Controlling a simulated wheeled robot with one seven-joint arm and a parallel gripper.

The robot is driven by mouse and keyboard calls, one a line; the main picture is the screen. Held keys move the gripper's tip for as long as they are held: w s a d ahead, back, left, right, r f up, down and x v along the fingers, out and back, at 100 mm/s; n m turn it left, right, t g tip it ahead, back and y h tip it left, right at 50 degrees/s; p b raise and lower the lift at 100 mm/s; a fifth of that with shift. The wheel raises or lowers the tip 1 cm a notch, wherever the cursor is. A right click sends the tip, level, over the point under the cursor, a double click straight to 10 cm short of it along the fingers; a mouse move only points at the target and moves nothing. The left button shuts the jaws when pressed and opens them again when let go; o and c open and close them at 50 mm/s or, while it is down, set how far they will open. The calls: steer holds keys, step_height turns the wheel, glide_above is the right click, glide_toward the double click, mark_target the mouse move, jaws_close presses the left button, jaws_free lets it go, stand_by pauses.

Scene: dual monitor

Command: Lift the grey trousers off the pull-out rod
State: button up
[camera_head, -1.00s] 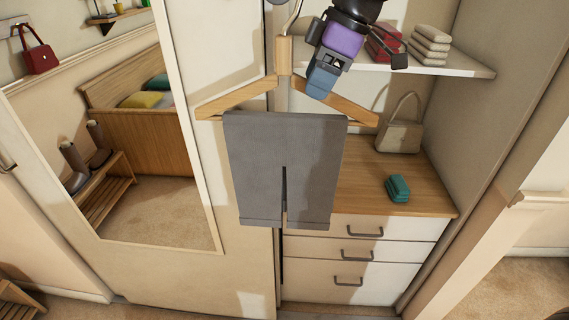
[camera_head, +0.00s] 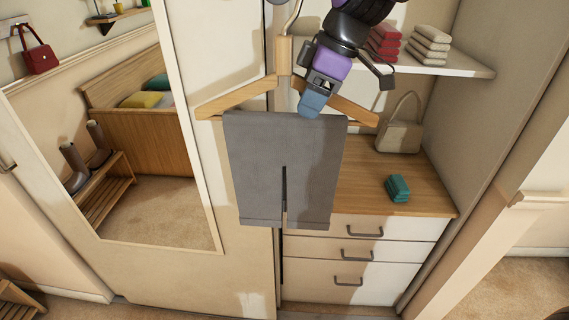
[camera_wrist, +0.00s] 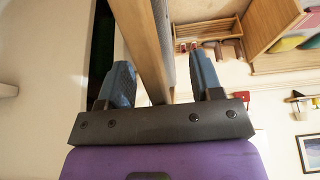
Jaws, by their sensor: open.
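The grey trousers (camera_head: 260,165) hang folded below a wooden hanger (camera_head: 238,97) in front of the wardrobe. The hanger's hook rises out of the top of the head view, and I cannot make out the pull-out rod. My gripper (camera_head: 310,112) points down in front of the hanger's right arm, at the trousers' top fold. In the wrist view the gripper (camera_wrist: 163,78) is open, its blue-grey fingers spread on either side of the wooden hanger (camera_wrist: 138,38) and a thin grey strip of the trousers (camera_wrist: 164,30). Contact cannot be told.
A shelf (camera_head: 455,66) with folded red and beige cloths is at the upper right. Below it, a beige handbag (camera_head: 400,137) and a teal folded item (camera_head: 397,188) stand on a drawer unit (camera_head: 360,250). A mirror panel (camera_head: 160,215) is at left.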

stand_by(0.3)
jaws_close()
stand_by(0.3)
